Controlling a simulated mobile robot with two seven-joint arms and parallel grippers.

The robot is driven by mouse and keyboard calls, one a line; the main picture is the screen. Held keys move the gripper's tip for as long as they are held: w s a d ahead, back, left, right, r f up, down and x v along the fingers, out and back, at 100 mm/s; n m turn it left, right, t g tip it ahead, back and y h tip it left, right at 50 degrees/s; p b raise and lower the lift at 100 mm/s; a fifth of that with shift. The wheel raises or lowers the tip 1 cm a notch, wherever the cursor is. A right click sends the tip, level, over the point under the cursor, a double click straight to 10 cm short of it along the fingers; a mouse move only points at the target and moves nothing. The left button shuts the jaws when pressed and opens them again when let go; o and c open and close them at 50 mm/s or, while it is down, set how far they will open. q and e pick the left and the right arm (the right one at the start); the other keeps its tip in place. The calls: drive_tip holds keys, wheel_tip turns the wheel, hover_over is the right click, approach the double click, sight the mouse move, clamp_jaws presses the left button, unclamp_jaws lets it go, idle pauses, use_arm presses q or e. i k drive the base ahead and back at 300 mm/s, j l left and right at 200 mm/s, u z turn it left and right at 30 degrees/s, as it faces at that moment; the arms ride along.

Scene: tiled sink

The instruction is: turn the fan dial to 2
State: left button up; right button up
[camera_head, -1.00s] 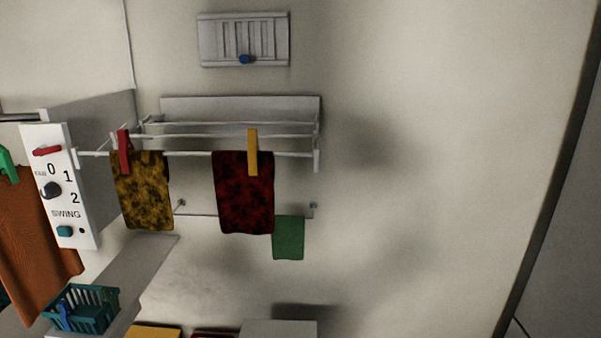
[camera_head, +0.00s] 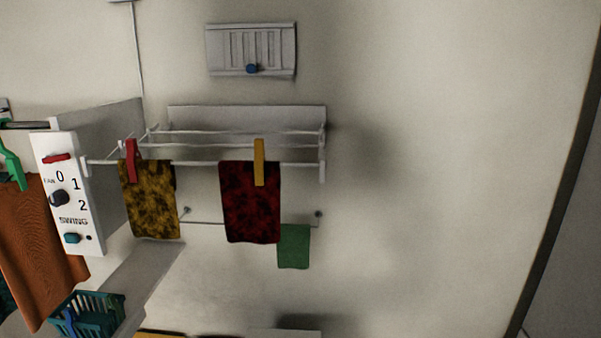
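The fan dial (camera_head: 59,198) is a dark round knob on a white control panel (camera_head: 84,226) at the left of the head view. The numbers 0, 1 and 2 are printed around its upper right side. Which number the dial points to is too small to tell. A red piece sits above the dial. A teal button sits below it, under the word SWING. Neither of my grippers shows in the head view.
A wall rack (camera_head: 246,112) holds a yellow patterned cloth (camera_head: 149,200) and a dark red cloth (camera_head: 250,205) with clips. An orange cloth (camera_head: 40,250) hangs beside the panel. A teal basket (camera_head: 88,318) stands below. The wall at right is bare.

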sight(60, 197)
drive_tip(key=u, duration=1.3)
